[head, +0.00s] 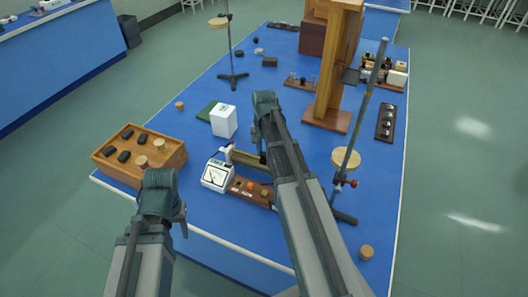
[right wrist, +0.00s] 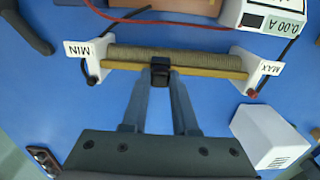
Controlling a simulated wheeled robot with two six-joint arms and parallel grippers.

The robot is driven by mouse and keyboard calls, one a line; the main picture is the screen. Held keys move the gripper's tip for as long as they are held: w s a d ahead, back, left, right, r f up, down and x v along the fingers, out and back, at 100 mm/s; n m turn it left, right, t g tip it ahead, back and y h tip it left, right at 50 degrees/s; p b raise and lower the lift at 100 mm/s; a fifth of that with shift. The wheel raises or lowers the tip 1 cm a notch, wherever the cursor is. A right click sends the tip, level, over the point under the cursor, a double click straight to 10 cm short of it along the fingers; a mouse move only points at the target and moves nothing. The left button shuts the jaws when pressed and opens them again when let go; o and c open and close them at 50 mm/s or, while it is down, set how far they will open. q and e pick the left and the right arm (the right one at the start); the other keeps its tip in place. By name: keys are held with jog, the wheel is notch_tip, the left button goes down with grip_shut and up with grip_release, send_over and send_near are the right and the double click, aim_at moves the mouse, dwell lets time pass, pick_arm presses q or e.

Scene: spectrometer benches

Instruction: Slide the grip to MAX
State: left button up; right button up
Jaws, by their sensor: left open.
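The rheostat (right wrist: 200,70) lies on the blue bench, its wound tube running between a white MIN end plate (right wrist: 82,52) and a white MAX end plate (right wrist: 265,72). Its dark grip (right wrist: 160,74) sits near mid-rail, a little nearer MIN. My right gripper (right wrist: 161,84) has its fingertips closed on both sides of the grip. In the head view the rheostat (head: 245,158) shows partly, with its white left end plate (head: 229,150); my right arm hides the grip and my right fingers. My left gripper (head: 180,222) is open and empty at the bench's near left edge.
A white meter (head: 217,175) reading 0.00 A in the wrist view and a brown socket board (head: 249,192) stand close before the rheostat. A white box (head: 223,121) stands behind it. A wooden tray (head: 175,165) is at left, and a clamp stand (head: 365,110) at right.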

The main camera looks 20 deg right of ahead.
grip_shut()
dwell(0.9)
jog(key=shift+w, duration=0.1)
jog(key=w+a, duration=0.3)
jog(key=w, duration=0.1)
jog(key=w+a, duration=0.4)
jog(key=shift+w+a, duration=0.15)
jog(key=shift+a, duration=0.05)
jog(key=shift+w+a, duration=0.2)
jog(key=o, duration=0.8)
grip_release()
jog(key=shift+w+a, duration=0.1)
jog(key=shift+a, duration=0.05)
jog(key=shift+r, duration=0.15)
